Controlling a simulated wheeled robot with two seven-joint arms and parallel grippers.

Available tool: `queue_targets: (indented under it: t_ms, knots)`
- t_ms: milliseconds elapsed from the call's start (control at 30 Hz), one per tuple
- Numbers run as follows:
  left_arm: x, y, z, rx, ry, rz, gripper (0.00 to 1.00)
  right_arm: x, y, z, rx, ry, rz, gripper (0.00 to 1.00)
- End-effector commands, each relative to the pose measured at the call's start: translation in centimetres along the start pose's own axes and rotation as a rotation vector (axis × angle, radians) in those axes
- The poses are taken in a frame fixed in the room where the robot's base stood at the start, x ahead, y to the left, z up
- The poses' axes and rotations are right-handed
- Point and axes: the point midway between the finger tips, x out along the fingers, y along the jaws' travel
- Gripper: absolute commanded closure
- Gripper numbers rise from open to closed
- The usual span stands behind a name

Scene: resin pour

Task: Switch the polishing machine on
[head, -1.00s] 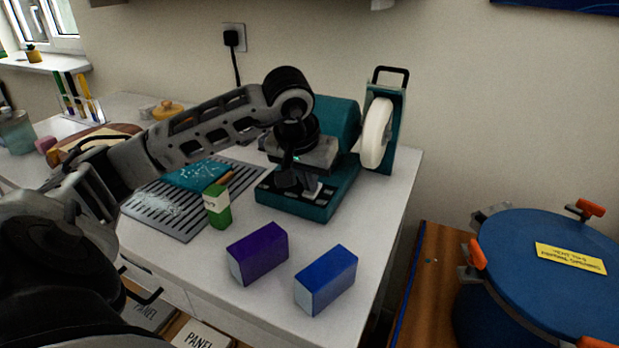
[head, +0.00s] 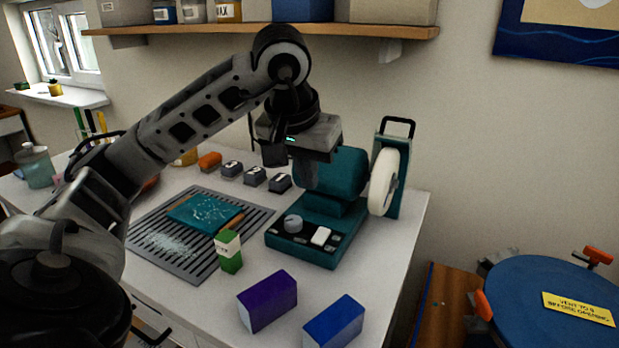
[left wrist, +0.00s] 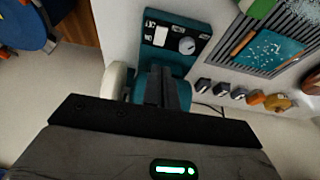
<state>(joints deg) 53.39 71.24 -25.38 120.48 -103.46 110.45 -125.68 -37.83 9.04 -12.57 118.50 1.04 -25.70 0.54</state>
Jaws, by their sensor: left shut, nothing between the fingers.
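The polishing machine (head: 304,240) is a teal unit with a white polishing wheel (head: 383,181) on its right side. Its front panel carries a grey knob (head: 293,223) and a white rocker switch (head: 321,236). In the left wrist view the switch (left wrist: 160,36) and knob (left wrist: 186,46) also show, beyond the fingertips. I cannot tell which way the switch is tipped. My left gripper (head: 307,182) is shut and empty, pointing down above the panel and apart from it; its fingers also show in the left wrist view (left wrist: 163,73). My right gripper is out of view.
A green-and-white box (head: 229,252), a purple box (head: 268,301) and a blue box (head: 334,323) stand in front of the machine. A slatted grey mat (head: 160,247) with a teal slab (head: 203,213) lies left. A shelf (head: 350,30) runs above; a blue lidded vessel (head: 530,290) stands right.

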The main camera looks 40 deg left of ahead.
Motion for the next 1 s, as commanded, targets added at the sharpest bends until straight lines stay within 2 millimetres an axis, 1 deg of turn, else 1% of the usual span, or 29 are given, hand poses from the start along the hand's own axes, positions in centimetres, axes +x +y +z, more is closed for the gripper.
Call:
queue_targets:
  t_ms: [267,533,700,800,1000]
  knots:
    - [0.0,0.1,-0.2,0.000,-0.008,0.002,1.00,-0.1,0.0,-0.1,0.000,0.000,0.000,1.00]
    - [0.2,0.4,-2.5,0.003,-0.120,0.011,1.00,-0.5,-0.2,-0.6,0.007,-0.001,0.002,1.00]
    - [0.4,0.3,-3.7,0.002,-0.181,0.006,1.00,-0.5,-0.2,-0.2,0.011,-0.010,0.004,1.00]
    - [0.5,0.2,-4.1,0.001,-0.199,0.003,1.00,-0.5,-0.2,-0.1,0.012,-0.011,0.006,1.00]
    - [0.6,0.2,-4.2,0.001,-0.208,0.002,1.00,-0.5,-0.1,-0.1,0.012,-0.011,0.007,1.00]
